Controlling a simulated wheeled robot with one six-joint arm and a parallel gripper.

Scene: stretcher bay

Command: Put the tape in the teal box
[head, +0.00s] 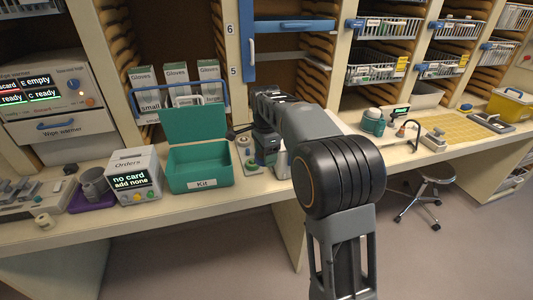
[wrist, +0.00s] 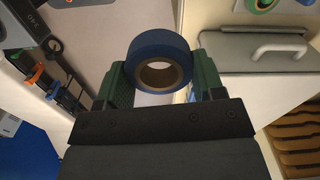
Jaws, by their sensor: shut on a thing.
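The tape is a blue roll (wrist: 160,62) with a brown core, held between the green finger pads of my gripper (wrist: 160,82) in the wrist view. The head view shows my gripper (head: 266,148) low over the counter, just right of the teal box, with its fingertips and the tape hard to make out. The teal box (head: 201,182), labelled Kit, stands on the counter with its lid raised at the back. Its visible inside looks empty. The tape is outside the box.
A grey-lidded container with a white handle (wrist: 265,52) and a green roll (wrist: 266,5) lie near my gripper. The Orders box (head: 133,173) stands left of the teal box. Glove boxes in a blue-railed rack (head: 181,97) are behind it.

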